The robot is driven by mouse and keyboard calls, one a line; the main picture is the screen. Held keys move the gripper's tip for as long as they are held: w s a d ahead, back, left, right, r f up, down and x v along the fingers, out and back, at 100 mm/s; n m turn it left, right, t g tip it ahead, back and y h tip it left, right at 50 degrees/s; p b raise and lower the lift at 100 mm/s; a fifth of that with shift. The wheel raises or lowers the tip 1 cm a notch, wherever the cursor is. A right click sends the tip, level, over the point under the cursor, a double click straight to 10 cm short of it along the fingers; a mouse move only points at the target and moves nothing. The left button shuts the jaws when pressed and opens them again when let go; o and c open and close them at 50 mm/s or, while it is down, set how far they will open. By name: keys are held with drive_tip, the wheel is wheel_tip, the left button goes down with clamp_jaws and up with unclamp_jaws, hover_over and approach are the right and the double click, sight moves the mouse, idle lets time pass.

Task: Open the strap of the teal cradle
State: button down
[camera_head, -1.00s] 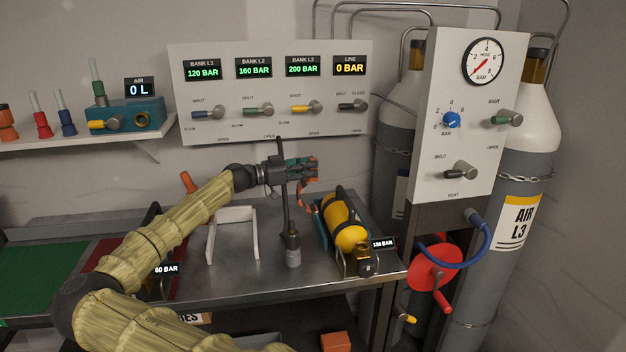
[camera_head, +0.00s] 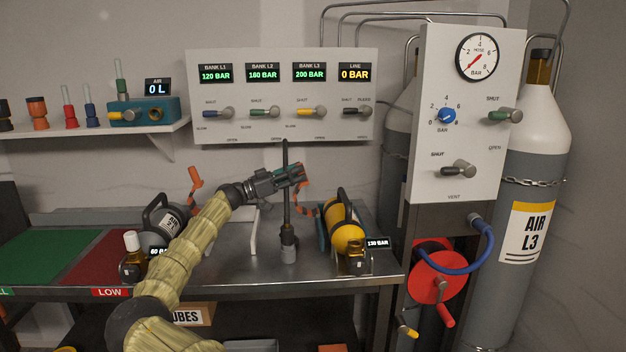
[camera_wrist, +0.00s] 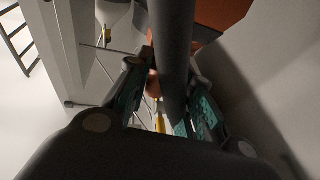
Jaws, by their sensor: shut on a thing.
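The teal cradle (camera_head: 322,228) stands on the right part of the steel bench and holds a yellow cylinder (camera_head: 340,216). An orange strap (camera_head: 304,209) rises at the cradle's left side towards my gripper (camera_head: 299,171). My gripper is shut on the strap's upper end, above and left of the cradle. In the wrist view my gripper (camera_wrist: 160,112) shows teal pads on both fingers, with a small orange piece (camera_wrist: 152,84) between them. A dark post partly hides the grip there. I cannot see where the strap joins the cradle.
The dark upright post (camera_head: 287,215) stands on the bench close to my gripper. A second cylinder (camera_head: 170,222) with an orange strap (camera_head: 194,178) raised beside it lies at left. The valve panel (camera_head: 285,95) is behind; the gauge panel (camera_head: 462,150) stands at right.

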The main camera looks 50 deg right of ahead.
drive_tip(key=shift+w+a, duration=0.1)
drive_tip(key=shift+w, duration=0.05)
drive_tip(key=c, duration=1.3)
unclamp_jaws()
drive_tip(key=shift+f, duration=0.1)
drive_tip(key=shift+o, duration=0.2)
wheel_tip(320, 180, up, 10)
